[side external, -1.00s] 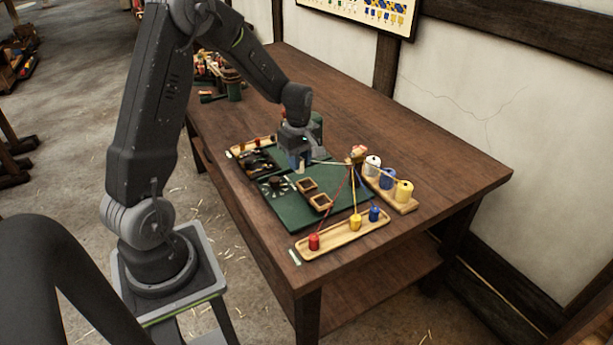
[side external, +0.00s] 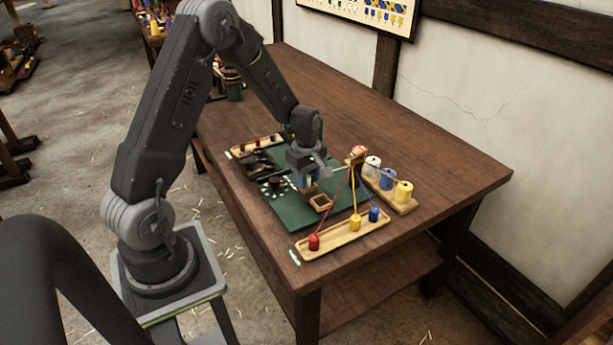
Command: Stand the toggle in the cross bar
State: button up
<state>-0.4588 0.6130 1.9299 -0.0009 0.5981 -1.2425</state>
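The finger gap is too small to read. A second square wooden box (side external: 321,203) sits just in front, open at the top. I cannot make out the toggle or the cross bar for certain at this size.
A wooden tray (side external: 335,243) at the front holds red, yellow and blue bobbins. Coloured cords run from them to a wooden block (side external: 357,153). A rack (side external: 405,207) with white, blue and yellow spools stands at right. A dark tray (side external: 259,163) lies left.

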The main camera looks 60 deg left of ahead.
jog(key=o, duration=0.4)
jog(key=shift+c, duration=0.2)
notch_tip(320, 180, up, 12)
jog(key=s+d+r+m+t, duration=0.2)
jog(key=s+d+r+m, duration=0.4)
jog(key=d+r+m, duration=0.3)
jog(key=s+d+r+m+t, duration=0.3)
jog(key=s+d+m, duration=0.6)
jog(key=s, duration=0.3)
jog(key=shift+s+d+r+m+t, duration=0.3)
jog(key=shift+s+d+r+m, duration=0.05)
jog(key=shift+m, duration=0.45)
